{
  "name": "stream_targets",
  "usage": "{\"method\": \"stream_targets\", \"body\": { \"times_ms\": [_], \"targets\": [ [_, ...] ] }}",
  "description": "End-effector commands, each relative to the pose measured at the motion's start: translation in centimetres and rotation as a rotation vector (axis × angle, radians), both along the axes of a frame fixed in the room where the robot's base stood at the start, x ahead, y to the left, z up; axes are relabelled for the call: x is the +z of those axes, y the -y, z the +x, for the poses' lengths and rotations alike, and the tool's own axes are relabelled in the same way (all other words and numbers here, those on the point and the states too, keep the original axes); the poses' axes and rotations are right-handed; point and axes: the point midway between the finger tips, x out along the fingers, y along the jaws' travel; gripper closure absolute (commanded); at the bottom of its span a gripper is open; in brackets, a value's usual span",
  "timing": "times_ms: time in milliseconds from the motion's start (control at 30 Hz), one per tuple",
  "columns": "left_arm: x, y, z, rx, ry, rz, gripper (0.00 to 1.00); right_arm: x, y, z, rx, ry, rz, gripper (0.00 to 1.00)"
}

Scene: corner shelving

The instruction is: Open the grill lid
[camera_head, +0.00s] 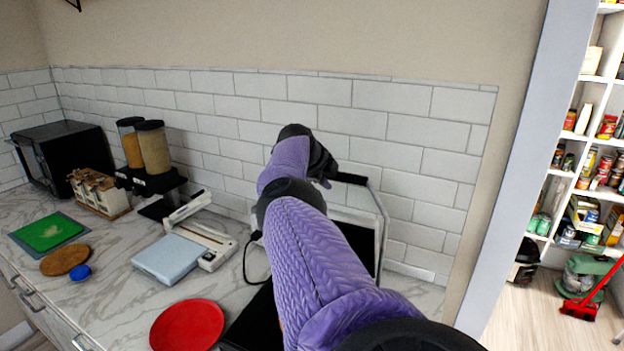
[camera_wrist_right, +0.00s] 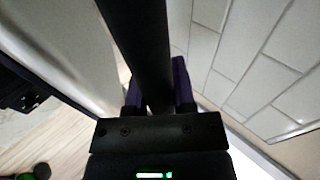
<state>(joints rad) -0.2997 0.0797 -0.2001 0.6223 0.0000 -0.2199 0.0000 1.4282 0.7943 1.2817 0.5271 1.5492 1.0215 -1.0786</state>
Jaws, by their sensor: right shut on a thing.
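The grill lid (camera_head: 382,222) stands raised near the tiled wall, with a pale metal rim, and is partly hidden behind my right arm. Its black handle (camera_head: 350,179) runs along the top. My right gripper (camera_head: 322,172) is at that handle. In the right wrist view, a black bar, the handle (camera_wrist_right: 140,45), passes between the two fingers of my right gripper (camera_wrist_right: 160,88), which is shut on it. The dark grill base (camera_head: 252,322) shows only partly, left of my arm. My left gripper is in neither view.
A red plate (camera_head: 187,326) lies left of the grill on the marble counter. A blue-grey scale-like box (camera_head: 170,259) and a white slicer-like appliance (camera_head: 214,247) stand farther left, with dispensers (camera_head: 153,147) behind. The tiled wall (camera_head: 400,130) is close behind the lid.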

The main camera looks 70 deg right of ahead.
Motion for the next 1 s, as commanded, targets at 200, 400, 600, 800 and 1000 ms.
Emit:
{"method": "stream_targets", "body": {
  "times_ms": [200, 400, 600, 800, 1000],
  "targets": [
    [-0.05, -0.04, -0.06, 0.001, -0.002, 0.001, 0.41, -0.28, 0.15, -0.23, 0.0, 0.0, 0.007, 1.0],
    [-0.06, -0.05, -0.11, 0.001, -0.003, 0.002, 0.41, -0.31, 0.12, -0.2, 0.0, 0.0, 0.007, 1.0],
    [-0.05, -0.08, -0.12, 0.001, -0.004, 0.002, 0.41, -0.24, 0.14, -0.2, 0.0, 0.0, 0.005, 0.33],
    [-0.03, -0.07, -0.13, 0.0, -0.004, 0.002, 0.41, -0.16, 0.17, -0.21, 0.0, 0.0, 0.003, 0.33],
    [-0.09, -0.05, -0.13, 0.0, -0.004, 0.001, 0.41, 0.32, -0.15, -0.03, -0.001, 0.002, 0.0, 0.33]
  ]
}}
